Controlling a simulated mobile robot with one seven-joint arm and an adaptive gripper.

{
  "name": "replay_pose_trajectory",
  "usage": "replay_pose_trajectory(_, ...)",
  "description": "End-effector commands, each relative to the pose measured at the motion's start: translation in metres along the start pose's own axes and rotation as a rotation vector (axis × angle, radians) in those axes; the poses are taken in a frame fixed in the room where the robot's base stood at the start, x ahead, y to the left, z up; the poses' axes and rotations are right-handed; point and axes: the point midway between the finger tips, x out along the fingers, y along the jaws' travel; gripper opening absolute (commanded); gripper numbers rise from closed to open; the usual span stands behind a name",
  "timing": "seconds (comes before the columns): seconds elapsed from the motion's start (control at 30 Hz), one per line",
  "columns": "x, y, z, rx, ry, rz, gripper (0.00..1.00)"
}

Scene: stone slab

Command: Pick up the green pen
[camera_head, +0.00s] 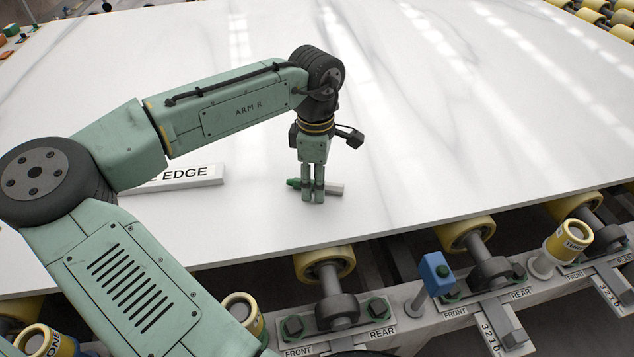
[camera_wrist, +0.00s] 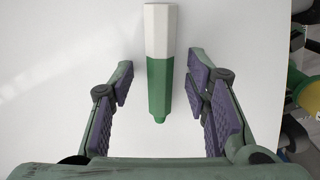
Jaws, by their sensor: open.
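The green pen (camera_head: 294,183) lies on the white stone slab (camera_head: 450,120), partly hidden behind my gripper in the head view. It has a green part and a whitish part; in the wrist view the pen (camera_wrist: 159,65) points with its green tapered end toward my gripper. My gripper (camera_head: 312,199) points down at the pen, fingers low near the slab. In the wrist view my gripper (camera_wrist: 160,98) is open, with one purple-padded finger on each side of the pen's green end and gaps on both sides.
A pale block lettered "EDGE" (camera_head: 185,177) lies on the slab to the left. Yellow rollers (camera_head: 324,263) and a blue-topped post (camera_head: 435,272) line the slab's front edge. The slab to the right and behind is clear.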

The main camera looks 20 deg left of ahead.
Motion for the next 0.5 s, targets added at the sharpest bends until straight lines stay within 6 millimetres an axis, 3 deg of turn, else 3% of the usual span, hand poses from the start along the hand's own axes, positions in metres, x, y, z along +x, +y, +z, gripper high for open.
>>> replay_pose_trajectory(0.13, 0.0002, -0.0001, 0.0000, 0.000, 0.000, 0.000, 0.43)
replay_pose_trajectory(0.5, -0.0001, -0.0001, -0.0001, 0.000, 0.000, -0.001, 0.19)
